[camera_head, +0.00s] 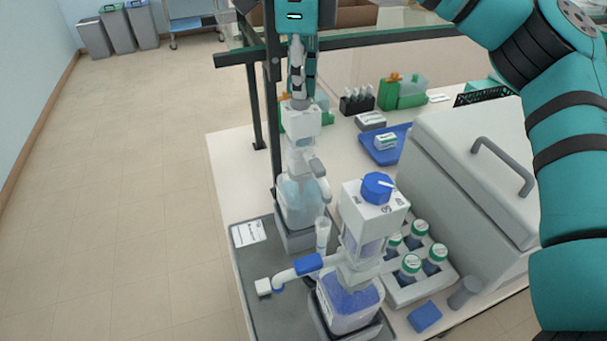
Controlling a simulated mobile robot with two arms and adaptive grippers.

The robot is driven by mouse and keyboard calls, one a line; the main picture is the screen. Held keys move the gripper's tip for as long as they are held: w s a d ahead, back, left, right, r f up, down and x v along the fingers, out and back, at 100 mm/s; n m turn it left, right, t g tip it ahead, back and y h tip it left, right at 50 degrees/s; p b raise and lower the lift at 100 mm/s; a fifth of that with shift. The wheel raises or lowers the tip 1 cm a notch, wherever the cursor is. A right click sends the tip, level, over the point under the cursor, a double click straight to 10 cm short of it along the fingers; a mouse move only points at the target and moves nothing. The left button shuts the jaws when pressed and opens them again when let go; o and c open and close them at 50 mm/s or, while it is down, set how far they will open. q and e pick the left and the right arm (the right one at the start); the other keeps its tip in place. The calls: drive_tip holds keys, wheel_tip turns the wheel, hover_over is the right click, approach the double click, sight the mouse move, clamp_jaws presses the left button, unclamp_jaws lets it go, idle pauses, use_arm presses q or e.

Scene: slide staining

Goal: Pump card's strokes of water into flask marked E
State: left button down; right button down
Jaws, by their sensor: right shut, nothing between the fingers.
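My right gripper (299,92) points down at the top of the rear pump dispenser (300,196). It is shut and empty, with its tips at or just above the white pump head; I cannot tell whether they touch. The rear dispenser has a clear bottle of pale liquid and a grey spout. The front dispenser (352,300) has a blue knob, a blue-sleeved spout and violet-blue liquid. A white card (248,232) lies on the dark tray (262,312); its print is too small to read. I cannot make out a flask marked E. My left gripper is not in view.
A rack of green-capped bottles (410,264) stands right of the front dispenser, beside a large grey box with a handle (470,160). A blue tray (378,150) and green holder (403,92) are behind. A dark frame post (273,120) stands near the gripper.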

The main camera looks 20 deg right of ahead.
drive_tip(key=shift+r+p, duration=2)
drive_tip(key=shift+r, duration=0.25)
drive_tip(key=shift+r, duration=0.1)
wheel_tip(320, 180, up, 5)
drive_tip(key=p, duration=0.4)
